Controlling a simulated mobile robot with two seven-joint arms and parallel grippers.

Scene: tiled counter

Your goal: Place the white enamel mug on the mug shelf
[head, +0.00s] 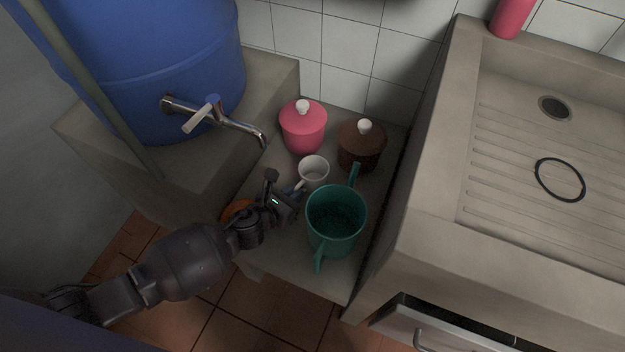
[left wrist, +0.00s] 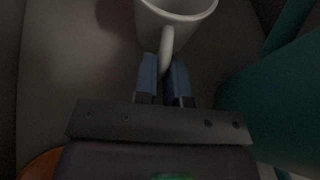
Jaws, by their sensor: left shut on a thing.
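The white enamel mug (head: 314,172) is upright on the low shelf between the blue barrel's ledge and the sink, open side up. In the left wrist view the mug (left wrist: 178,22) is just ahead of the fingers, with its handle pointing back at me. My left gripper (head: 296,191) is shut on that handle; its blue fingertips (left wrist: 164,75) sit on both sides of it. In the head view the arm partly covers the handle. I cannot tell whether the mug's base touches the surface. My right gripper is not in view.
A large green two-handled cup (head: 335,221) stands close to the right of my gripper. A pink lidded jar (head: 303,128) and a brown lidded jar (head: 361,147) stand behind the mug. A metal tap (head: 215,116) juts out at left. The concrete sink (head: 440,190) walls the right side.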

